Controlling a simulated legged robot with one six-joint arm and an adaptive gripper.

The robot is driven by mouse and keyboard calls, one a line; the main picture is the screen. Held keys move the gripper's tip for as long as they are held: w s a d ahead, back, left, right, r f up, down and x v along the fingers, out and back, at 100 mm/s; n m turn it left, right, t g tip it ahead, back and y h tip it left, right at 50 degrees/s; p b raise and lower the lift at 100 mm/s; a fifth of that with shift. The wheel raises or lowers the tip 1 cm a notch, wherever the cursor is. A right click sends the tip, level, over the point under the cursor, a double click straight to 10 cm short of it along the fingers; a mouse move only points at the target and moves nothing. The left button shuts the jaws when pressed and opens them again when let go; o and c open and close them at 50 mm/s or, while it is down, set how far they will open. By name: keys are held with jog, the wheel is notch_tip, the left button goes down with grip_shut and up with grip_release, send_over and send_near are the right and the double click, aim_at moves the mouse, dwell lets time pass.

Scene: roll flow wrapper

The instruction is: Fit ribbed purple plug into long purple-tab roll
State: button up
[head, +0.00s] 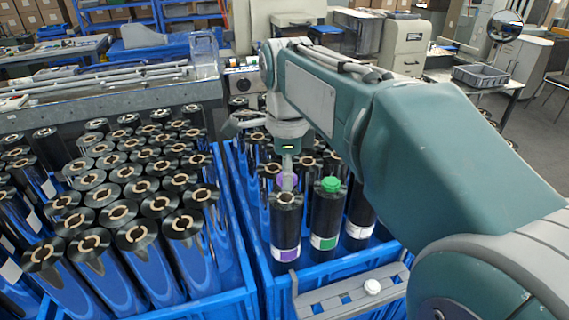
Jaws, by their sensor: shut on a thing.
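My gripper (287,184) points down from the arm's wrist, in the middle of the head view. It is shut on a purple plug (294,181), which is partly hidden by the fingers, so its ribs are not clear. A black roll with a purple tab (285,255) stands upright at the front of the right blue crate. Its open core (286,199) lies just below the fingers in the picture. I cannot tell whether the plug is directly above this core or behind it, or how large the gap is.
A roll with a green plug (331,184) stands close to the right. A grey holder (345,295) with a white plug (372,286) is on the blue crate's front rim (320,270). Many rolls (137,235) crowd the left crate. My arm covers much of the right.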

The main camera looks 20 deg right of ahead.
jog(key=shift+a+f, duration=0.15)
jog(key=shift+f, duration=0.55)
jog(key=shift+a+f, duration=0.1)
jog(key=shift+f, duration=0.55)
jog(key=shift+d, duration=0.15)
jog(key=shift+f, duration=0.5)
dwell(0.3)
jog(key=o, duration=0.5)
jog(key=shift+c, duration=0.2)
jog(key=shift+r, duration=5.5)
jog(key=shift+s, duration=0.1)
